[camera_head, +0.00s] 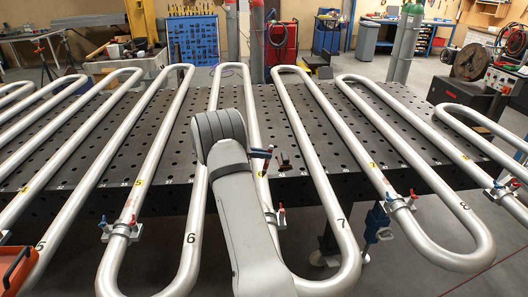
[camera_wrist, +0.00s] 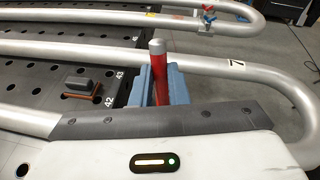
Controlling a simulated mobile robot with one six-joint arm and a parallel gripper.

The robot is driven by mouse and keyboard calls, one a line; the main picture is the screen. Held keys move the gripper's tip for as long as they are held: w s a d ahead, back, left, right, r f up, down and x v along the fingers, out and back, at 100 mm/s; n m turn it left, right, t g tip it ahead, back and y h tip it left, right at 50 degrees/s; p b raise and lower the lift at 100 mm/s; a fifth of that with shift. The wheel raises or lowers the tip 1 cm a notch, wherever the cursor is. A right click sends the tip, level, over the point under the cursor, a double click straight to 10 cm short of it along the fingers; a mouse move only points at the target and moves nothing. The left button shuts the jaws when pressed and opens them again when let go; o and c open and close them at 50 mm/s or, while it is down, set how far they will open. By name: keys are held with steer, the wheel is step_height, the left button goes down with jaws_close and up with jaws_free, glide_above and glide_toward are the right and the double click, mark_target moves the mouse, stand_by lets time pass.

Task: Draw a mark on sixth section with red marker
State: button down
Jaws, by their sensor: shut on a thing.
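The silver serpentine coil lies across the black perforated table. Its sixth section (camera_head: 190,238) carries a black "6" at the front, left of my arm in the head view. The seventh section (camera_head: 341,223) carries a "7" and also shows in the wrist view (camera_wrist: 236,64). My gripper (camera_wrist: 160,82) has blue fingers shut on the red marker (camera_wrist: 158,75), which stands up between them with a silver-grey end. In the head view my gripper (camera_head: 263,151) is partly hidden by my wrist, above the table edge and between the sixth and seventh sections. Contact between marker and pipe cannot be seen.
Red- and blue-handled clamps (camera_head: 122,230) sit on the pipes along the front edge, with another (camera_head: 398,202) at right. A small dark block (camera_wrist: 90,83) with an orange base lies on the perforated table (camera_wrist: 62,50). Tool boards and cylinders stand behind.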

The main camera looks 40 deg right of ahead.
steer(key=f+b, duration=0.1)
steer(key=f, duration=0.1)
steer(key=f+b, duration=0.2)
steer(key=f, duration=0.1)
steer(key=shift+d+f, duration=0.3)
steer(key=shift+f, duration=0.05)
steer(key=shift+w+f+b, duration=0.1)
steer(key=shift+f+b, duration=0.35)
steer(key=shift+f, duration=0.05)
stand_by(1.3)
steer(key=shift+w+a+f, duration=0.1)
steer(key=shift+w+a, duration=0.05)
steer(key=shift+a, duration=0.2)
stand_by(0.6)
step_height(320, 180, up, 6)
steer(key=p, duration=0.3)
steer(key=shift+p, duration=0.4)
